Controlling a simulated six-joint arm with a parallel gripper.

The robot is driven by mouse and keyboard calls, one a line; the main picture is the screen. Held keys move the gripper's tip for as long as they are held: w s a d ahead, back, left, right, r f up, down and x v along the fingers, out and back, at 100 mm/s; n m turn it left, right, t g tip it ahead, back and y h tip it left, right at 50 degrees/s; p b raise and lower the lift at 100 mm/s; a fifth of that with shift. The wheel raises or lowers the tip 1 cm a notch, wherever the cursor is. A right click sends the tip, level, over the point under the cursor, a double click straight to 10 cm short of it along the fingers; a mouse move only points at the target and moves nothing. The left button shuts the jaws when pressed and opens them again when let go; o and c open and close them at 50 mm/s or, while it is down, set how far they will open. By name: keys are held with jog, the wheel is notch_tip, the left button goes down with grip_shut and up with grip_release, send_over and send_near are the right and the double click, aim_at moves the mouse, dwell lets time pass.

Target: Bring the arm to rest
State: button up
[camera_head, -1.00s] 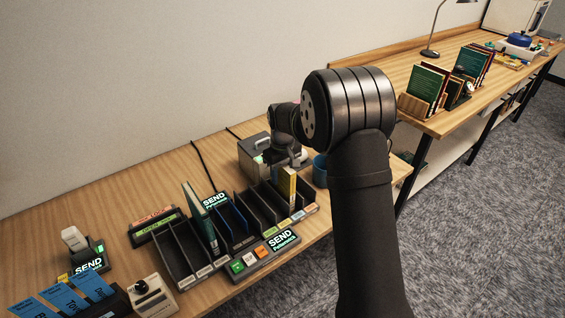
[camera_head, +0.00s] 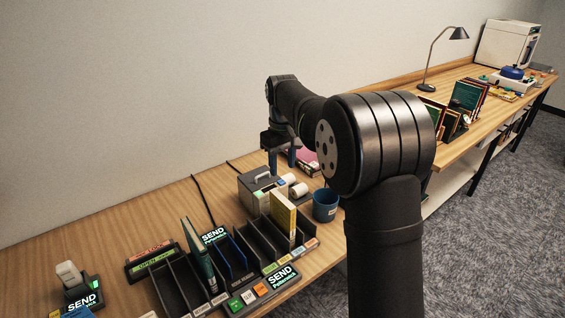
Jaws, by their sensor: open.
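My arm rises from the lower right and bends left over the table. My gripper (camera_head: 282,163) points down behind the grey box with a handle (camera_head: 262,189) and in front of the wall. Its two fingers are apart, with nothing seen between them. Part of a pink item (camera_head: 309,160) shows behind my arm, to the right of the fingers.
A black slotted rack (camera_head: 215,262) holds a green book (camera_head: 198,255) and a yellow book (camera_head: 283,215). A blue cup (camera_head: 325,204) stands right of the box. A lamp (camera_head: 431,70) and a white machine (camera_head: 508,45) stand on the far table. Bare wood lies left of the box.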

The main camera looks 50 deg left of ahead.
aim_at(283, 209)
dwell(0.7)
notch_tip(283, 209, down, 17)
jog(key=shift+f, duration=0.2)
jog(key=shift+r, duration=0.15)
dwell(0.3)
jog(key=shift+r, duration=0.1)
notch_tip(283, 209, up, 16)
notch_tip(283, 209, down, 17)
jog(key=shift+r, duration=0.15)
jog(key=r, duration=1.1)
jog(key=shift+s+r, duration=0.15)
jog(key=shift+s, duration=0.25)
jog(key=s+a, duration=0.1)
jog(key=s, duration=1.1)
